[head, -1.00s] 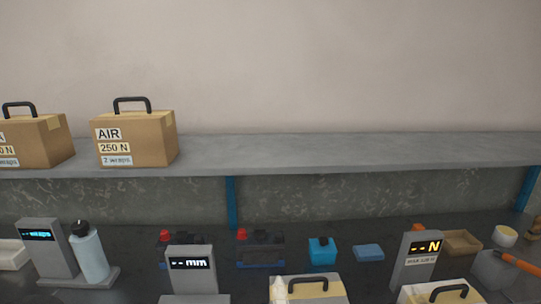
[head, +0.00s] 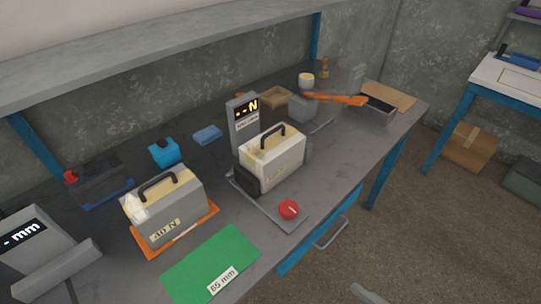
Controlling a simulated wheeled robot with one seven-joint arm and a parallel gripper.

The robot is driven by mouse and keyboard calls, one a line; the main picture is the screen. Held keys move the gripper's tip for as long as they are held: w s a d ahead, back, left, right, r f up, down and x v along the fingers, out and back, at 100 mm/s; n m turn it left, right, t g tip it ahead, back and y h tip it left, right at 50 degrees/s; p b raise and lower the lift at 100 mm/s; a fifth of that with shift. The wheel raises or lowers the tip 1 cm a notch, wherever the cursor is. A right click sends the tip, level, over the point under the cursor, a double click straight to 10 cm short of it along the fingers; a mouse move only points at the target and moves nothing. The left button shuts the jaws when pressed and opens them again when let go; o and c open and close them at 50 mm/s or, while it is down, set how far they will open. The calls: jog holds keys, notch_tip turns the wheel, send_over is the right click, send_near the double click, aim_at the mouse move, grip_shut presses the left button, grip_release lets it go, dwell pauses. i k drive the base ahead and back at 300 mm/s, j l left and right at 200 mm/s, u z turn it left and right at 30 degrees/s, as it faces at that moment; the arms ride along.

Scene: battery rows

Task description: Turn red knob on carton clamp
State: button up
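The red knob (head: 289,209) sits at the front end of the carton clamp's grey base (head: 251,192), close to the table's front edge. A pale line shows on its top. A light carton (head: 274,160) with a black handle stands on the clamp, with a dark pad (head: 246,182) at its left end. The clamp's upright display (head: 243,122) reads "--N" in yellow. A grey piece at the bottom edge may be part of my arm. My gripper's fingers cannot be made out, and nothing is seen touching the knob.
A second carton (head: 167,210) labelled 40 N stands on an orange plate to the left. A green mat (head: 212,264) marked 65 mm lies in front. A blue drawer with a handle (head: 331,232) is below the table edge. Open floor (head: 430,235) lies to the right.

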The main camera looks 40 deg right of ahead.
aim_at(289, 210)
jog(key=k+l, duration=0.2)
jog(key=l, duration=0.15)
jog(key=k+l, duration=0.2)
jog(key=l, duration=0.15)
jog(key=k+l, duration=0.25)
jog(key=i+l+u, duration=0.05)
jog(key=l, duration=0.05)
